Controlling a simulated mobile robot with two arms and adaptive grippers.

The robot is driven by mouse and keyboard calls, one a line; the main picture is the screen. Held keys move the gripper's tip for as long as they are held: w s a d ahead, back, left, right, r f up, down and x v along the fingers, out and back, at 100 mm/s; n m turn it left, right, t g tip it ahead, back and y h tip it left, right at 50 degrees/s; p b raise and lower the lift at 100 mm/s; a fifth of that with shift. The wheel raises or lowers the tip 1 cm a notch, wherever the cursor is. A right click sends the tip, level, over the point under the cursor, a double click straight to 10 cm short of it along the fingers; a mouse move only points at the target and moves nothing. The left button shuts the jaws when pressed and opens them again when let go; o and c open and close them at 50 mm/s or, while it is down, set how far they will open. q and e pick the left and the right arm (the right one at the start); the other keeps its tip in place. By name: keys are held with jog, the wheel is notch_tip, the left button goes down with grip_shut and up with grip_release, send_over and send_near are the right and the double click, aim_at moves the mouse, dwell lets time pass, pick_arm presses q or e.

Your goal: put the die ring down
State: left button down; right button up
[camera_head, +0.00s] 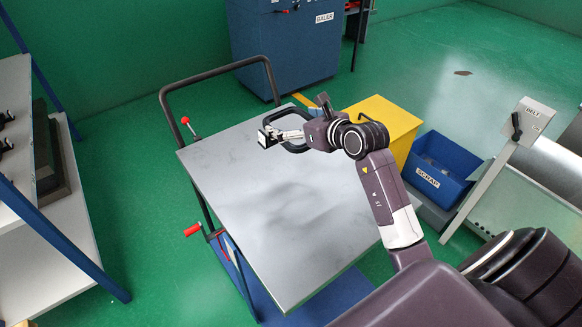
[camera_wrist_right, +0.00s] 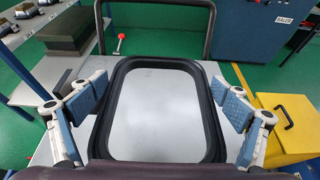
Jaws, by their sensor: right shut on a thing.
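The die ring (camera_wrist_right: 211,115) is a black, rounded rectangular frame, seen from above in the right wrist view. Part of it (camera_head: 296,149) shows dark beside my right gripper (camera_head: 272,137) in the head view, the rest hidden by the gripper. My right gripper is shut on the ring, with a blue-padded finger at its left and right sides in the wrist view. The ring is over the far part of the grey metal top (camera_head: 270,215) of a lift cart. I cannot tell whether it touches the top. My left gripper is not in view.
The cart top is otherwise bare, with wide room toward me. The cart's black handle (camera_head: 216,72) rises at its far edge. A yellow box (camera_head: 390,117) and a blue scrap bin (camera_head: 440,168) stand right of the cart. A shelf (camera_head: 70,215) stands at left.

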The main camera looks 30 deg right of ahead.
send_over(292, 170)
notch_tip(292, 170, down, 11)
jog(key=shift+f, duration=2.6)
pick_arm(q)
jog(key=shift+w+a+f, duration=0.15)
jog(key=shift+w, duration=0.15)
jog(key=shift+b, duration=0.3)
pick_arm(e)
jog(key=o, duration=1.2)
jog(key=shift+f, duration=0.15)
jog(key=shift+r, duration=0.2)
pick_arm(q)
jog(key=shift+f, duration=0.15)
pick_arm(e)
jog(key=v, duration=1.2)
jog(key=shift+s, duration=0.1)
